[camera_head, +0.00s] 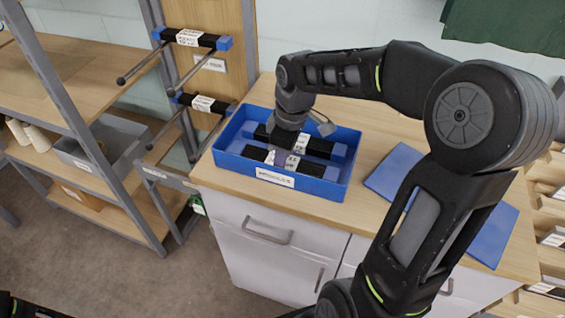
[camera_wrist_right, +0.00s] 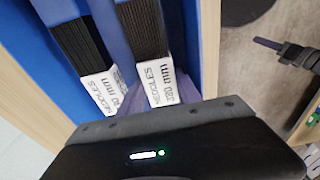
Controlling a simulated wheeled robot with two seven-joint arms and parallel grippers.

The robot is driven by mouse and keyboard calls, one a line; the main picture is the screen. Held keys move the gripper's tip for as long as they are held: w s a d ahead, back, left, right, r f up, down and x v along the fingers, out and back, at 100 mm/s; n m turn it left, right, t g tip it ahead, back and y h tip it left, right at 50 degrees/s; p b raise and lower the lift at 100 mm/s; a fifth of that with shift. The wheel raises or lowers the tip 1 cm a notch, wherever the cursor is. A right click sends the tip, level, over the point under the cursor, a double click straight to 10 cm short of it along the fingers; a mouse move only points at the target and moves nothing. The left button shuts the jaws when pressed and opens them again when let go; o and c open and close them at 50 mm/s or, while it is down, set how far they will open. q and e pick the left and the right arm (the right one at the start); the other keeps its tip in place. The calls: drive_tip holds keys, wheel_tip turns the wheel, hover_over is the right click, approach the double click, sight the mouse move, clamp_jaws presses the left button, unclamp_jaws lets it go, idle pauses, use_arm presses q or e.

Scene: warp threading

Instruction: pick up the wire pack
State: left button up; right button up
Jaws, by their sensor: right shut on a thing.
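The wire pack (camera_head: 313,168) is a black bar with blue ends and a white label, in the front of the blue tray (camera_head: 330,190). A second, similar pack (camera_head: 318,146) lies behind it. My right gripper (camera_head: 281,158) reaches down into the tray and is shut on the front pack near its label. In the right wrist view the held pack (camera_wrist_right: 143,28) has a white "heddles 380 mm" label, with purple fingers beside it; the other pack (camera_wrist_right: 80,45) is to its left. A dark gripper, apparently my left (camera_wrist_right: 268,44), shows at the right edge; its jaws are unclear.
The tray stands on a wooden-topped cabinet (camera_head: 385,135). A flat blue panel (camera_head: 395,170) lies to its right. On the left, a rack holds similar packs (camera_head: 190,38) on rods, beside shelves (camera_head: 90,75) with a grey bin (camera_head: 85,150).

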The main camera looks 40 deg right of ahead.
clamp_jaws()
drive_tip(key=shift+r, duration=0.15)
idle(0.4)
wheel_tip(320, 180, up, 10)
idle(0.3)
idle(0.6)
